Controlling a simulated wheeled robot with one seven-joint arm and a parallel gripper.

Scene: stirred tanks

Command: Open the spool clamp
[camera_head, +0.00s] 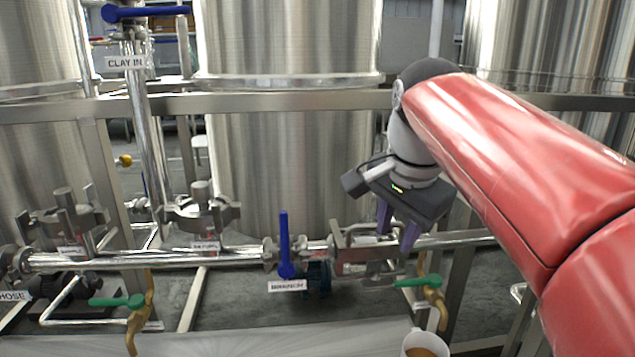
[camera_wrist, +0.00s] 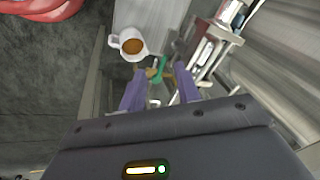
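My gripper (camera_head: 396,230) points down over the pipe line at right of centre, its two purple fingers apart with nothing seen between them. Both fingers also show in the wrist view (camera_wrist: 160,90). Just left of and below the fingers, a metal spool fitting with a bracket-like frame (camera_head: 347,240) sits in the horizontal pipe; I take it as the spool clamp. The fingers partly cover its right side, and I cannot tell whether they touch it. In the wrist view the metal fitting (camera_wrist: 222,34) lies up and right of the fingers. Whether the clamp is latched is unclear.
A blue-handled valve (camera_head: 285,245) stands left of the spool. A green-handled valve (camera_head: 418,282) is below the gripper. A white mug with brown liquid (camera_head: 426,343) stands at the front edge. Steel tanks (camera_head: 290,40) and a frame beam (camera_head: 290,101) are behind.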

